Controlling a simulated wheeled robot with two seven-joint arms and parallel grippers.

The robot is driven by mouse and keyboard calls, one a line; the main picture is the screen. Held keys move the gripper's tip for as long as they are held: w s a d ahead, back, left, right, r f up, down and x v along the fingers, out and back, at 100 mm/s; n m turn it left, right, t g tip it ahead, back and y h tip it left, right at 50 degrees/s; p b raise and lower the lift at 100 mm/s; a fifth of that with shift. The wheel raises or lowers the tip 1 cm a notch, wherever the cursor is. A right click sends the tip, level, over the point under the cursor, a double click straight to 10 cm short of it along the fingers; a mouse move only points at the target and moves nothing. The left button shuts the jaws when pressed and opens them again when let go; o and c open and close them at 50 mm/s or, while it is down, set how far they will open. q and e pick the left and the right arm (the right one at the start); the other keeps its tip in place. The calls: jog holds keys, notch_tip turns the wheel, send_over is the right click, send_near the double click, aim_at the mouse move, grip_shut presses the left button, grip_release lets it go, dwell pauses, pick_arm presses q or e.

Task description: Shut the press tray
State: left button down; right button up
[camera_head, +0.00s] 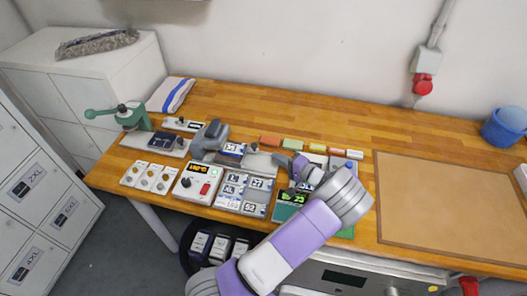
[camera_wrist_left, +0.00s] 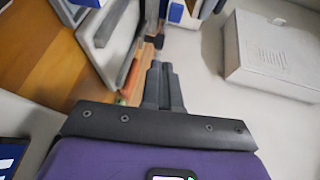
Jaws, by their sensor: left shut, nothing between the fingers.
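What looks like the press (camera_head: 211,136), with a rounded grey-blue head, stands on the wooden bench left of my arm. A flat pale grey plate (camera_head: 260,163) with a small dark knob lies just right of it and may be its tray, out to the right. My left gripper (camera_head: 283,160) is shut and empty, close to the plate's right side; I cannot tell whether they touch. In the left wrist view its dark fingers (camera_wrist_left: 162,87) are together, with a pale grey box (camera_wrist_left: 272,55) to their right. My right gripper is not in view.
A white control box (camera_head: 196,184) with a red switch and labelled tiles (camera_head: 244,192) sit at the front. A green lever tool (camera_head: 132,114) stands left. Small coloured blocks (camera_head: 270,140) line the back. A brown mat (camera_head: 445,208) at right is clear.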

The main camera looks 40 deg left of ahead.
aim_at(257, 147)
pick_arm(q)
jog(key=a, duration=0.5)
jog(key=a+f, duration=0.1)
jog(key=a, duration=0.1)
jog(key=shift+a+b, duration=0.3)
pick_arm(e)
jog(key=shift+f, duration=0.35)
